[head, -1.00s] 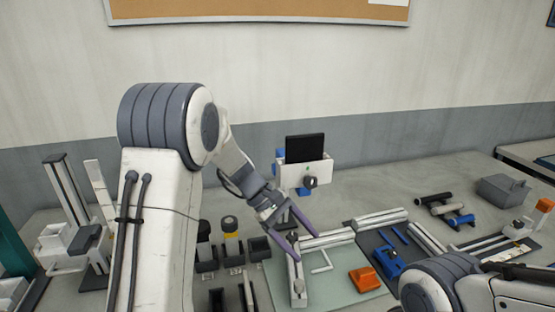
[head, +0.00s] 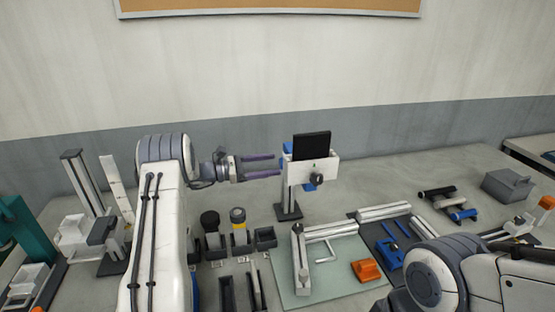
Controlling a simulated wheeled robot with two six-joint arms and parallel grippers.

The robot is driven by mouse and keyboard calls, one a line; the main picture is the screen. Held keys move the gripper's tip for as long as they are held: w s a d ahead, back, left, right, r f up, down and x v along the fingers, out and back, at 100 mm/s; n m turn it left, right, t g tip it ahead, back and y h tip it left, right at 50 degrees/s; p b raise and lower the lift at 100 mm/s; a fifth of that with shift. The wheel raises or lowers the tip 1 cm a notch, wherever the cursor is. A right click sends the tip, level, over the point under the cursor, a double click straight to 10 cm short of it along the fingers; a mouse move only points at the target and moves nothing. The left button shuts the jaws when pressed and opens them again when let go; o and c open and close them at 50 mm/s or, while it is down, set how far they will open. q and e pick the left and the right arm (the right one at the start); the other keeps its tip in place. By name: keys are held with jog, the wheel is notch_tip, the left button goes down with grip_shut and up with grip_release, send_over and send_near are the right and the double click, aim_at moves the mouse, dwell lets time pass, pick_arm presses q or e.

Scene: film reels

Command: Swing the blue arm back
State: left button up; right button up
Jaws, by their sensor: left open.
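A stand (head: 289,200) on a dark foot carries a white box (head: 325,173) with a dark screen and a round knob. A small blue part (head: 287,148) shows at the box's upper left, mostly hidden behind it; I cannot tell its full shape. My left gripper (head: 278,165) is open, with its two purple fingers pointing right toward the stand. The fingertips are just left of the stand, beside and slightly below the blue part. Nothing shows between them. My right arm is at the lower right; its gripper is outside the view.
A pale green mat (head: 345,283) holds metal bars and an orange block (head: 366,270). A dark mat with blue pieces (head: 390,252) lies right of it. Black bins (head: 265,238) and jars stand below my left gripper. The bench behind the stand is mostly clear.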

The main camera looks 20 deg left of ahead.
aim_at(280, 164)
pick_arm(q)
jog(key=shift+p+x, duration=0.35)
jog(key=shift+x, duration=1.25)
grip_shut()
jog(key=shift+a, duration=0.1)
